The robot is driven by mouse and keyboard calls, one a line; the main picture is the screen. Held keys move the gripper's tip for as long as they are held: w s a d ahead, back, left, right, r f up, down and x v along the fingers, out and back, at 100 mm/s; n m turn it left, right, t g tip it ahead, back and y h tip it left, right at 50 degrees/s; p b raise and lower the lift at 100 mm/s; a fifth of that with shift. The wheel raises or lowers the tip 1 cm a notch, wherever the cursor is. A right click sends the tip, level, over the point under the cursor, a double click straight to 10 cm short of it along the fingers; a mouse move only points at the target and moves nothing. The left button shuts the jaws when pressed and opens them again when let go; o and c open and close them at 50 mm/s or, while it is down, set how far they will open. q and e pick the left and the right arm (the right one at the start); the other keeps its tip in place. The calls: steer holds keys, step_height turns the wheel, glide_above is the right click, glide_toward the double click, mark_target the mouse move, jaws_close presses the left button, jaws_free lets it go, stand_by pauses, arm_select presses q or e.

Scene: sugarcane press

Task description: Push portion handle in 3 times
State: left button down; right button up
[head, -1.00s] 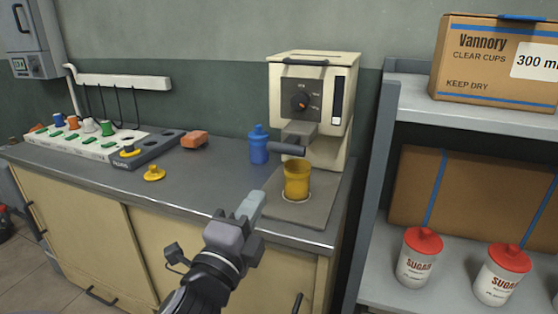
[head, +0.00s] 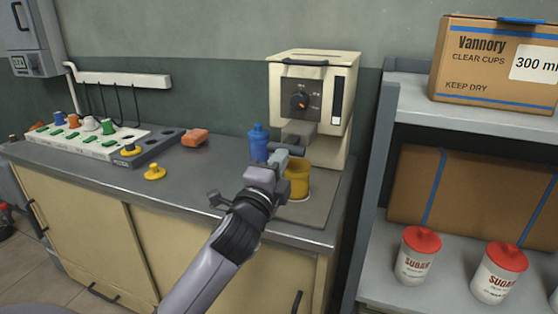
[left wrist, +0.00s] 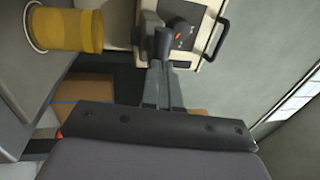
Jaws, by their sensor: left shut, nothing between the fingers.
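The cream press machine (head: 312,75) stands at the back of the counter with a dial on its front and a grey block (head: 298,132) below. The dark grey portion handle (left wrist: 163,42) sticks out from under the dial in the left wrist view; in the head view my gripper mostly hides it. My left gripper (head: 278,158) is shut and empty, its fingertips pointing at the handle's end. The fingers (left wrist: 162,72) line up with the handle in the left wrist view; I cannot tell if they touch. A yellow cup (head: 299,182) stands under the machine, partly behind my gripper. My right gripper is not in view.
A blue bottle (head: 258,143) stands left of the machine, close to my gripper. A yellow knob-like piece (head: 154,172) and an orange block (head: 194,138) lie further left. A shelf post (head: 373,190) rises at the right. The counter's front left is clear.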

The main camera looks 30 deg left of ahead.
mark_target(290, 144)
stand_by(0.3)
arm_select(q)
steer(key=shift+f+x, duration=0.2)
steer(key=shift+x, duration=0.75)
steer(key=shift+f+x, duration=0.15)
steer(key=shift+x, duration=0.8)
steer(key=shift+r, duration=0.15)
